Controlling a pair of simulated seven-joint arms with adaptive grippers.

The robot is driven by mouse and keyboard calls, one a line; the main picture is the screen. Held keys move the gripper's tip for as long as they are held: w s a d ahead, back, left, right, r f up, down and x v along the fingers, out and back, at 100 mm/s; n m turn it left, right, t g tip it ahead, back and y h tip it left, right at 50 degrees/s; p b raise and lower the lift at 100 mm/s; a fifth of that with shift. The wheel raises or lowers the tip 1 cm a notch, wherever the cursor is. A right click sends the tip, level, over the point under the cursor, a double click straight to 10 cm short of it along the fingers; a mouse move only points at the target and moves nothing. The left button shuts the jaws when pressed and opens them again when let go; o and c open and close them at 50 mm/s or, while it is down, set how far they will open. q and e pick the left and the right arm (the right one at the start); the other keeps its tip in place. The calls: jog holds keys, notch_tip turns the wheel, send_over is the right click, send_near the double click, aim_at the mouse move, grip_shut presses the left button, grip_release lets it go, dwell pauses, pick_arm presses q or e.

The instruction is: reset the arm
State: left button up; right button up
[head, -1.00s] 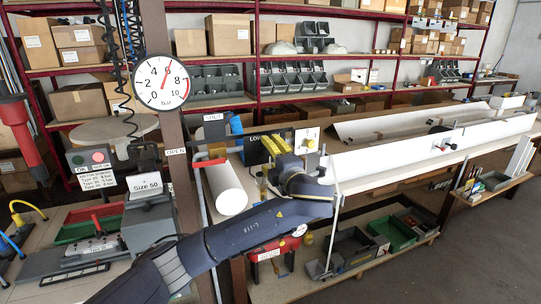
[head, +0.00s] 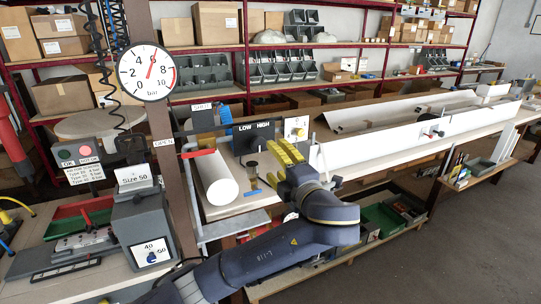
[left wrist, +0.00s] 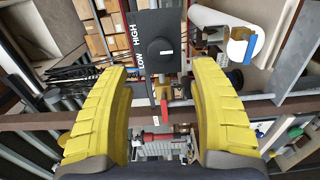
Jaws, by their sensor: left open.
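My left arm comes in from the lower left in the head view. Its gripper (head: 284,152) has yellow fingers, spread apart and empty, in front of and to the right of the black LOW/HIGH panel (head: 252,138). In the left wrist view the two fingers of the left gripper (left wrist: 158,72) stand wide apart with nothing held between them. The LOW/HIGH panel (left wrist: 155,40) with its dark round knob shows beyond the gap, and a red handle (left wrist: 164,113) lies below it. My right gripper is in neither view.
A pressure gauge (head: 146,72) hangs on a post at the left. A white roll (head: 216,178) lies beside the panel. Long white profiles (head: 390,146) run along the bench to the right. A Size 50 block (head: 138,215) stands at the lower left. Floor at the right is clear.

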pick_arm(q)
jog(key=shift+s+d, duration=0.25)
jog(key=shift+s, duration=0.3)
